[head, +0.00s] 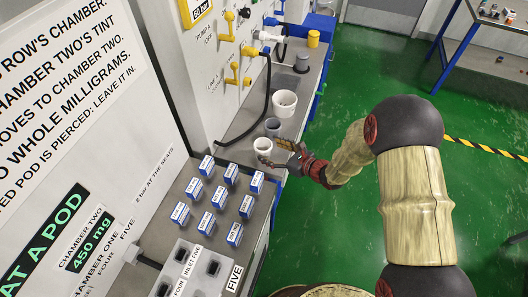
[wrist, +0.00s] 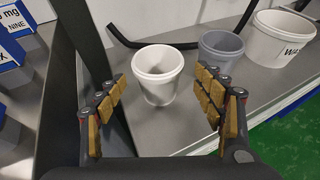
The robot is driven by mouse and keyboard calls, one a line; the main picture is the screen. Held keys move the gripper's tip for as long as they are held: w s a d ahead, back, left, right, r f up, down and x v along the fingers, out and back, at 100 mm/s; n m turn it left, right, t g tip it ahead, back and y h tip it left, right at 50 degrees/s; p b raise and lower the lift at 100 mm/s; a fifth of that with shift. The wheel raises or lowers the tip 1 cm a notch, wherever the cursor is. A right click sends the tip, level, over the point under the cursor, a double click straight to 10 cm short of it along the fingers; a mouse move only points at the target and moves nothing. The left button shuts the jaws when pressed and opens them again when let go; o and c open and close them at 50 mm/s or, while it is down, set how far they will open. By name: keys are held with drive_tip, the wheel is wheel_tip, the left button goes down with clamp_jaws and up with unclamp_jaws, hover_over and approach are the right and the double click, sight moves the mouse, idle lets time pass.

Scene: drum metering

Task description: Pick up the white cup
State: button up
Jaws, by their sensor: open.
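The white cup (wrist: 158,76) stands upright on the grey bench, ahead of my gripper in the wrist view. It also shows in the head view (head: 262,147), beside my gripper's fingers. My gripper (wrist: 164,95) is open, with one padded finger to the left and one to the right. The cup shows between and beyond the fingertips in the wrist view; I see no contact. In the head view my gripper (head: 278,154) reaches in from the right, just right of the cup.
A grey cup (wrist: 221,50) stands right of the white cup, and a larger white tub (wrist: 281,38) stands further right. A black hose (wrist: 130,42) lies behind. Several blue and white boxes (head: 214,197) stand on the bench in front. Green floor lies beyond the bench edge.

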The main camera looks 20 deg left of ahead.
sight(258, 145)
drive_tip(key=x, duration=0.2)
drive_tip(key=b+x, duration=0.1)
drive_tip(key=x, duration=0.2)
drive_tip(key=shift+r, duration=0.25)
drive_tip(key=shift+c, duration=0.5)
drive_tip(key=c, duration=1.1)
drive_tip(key=shift+c, duration=0.3)
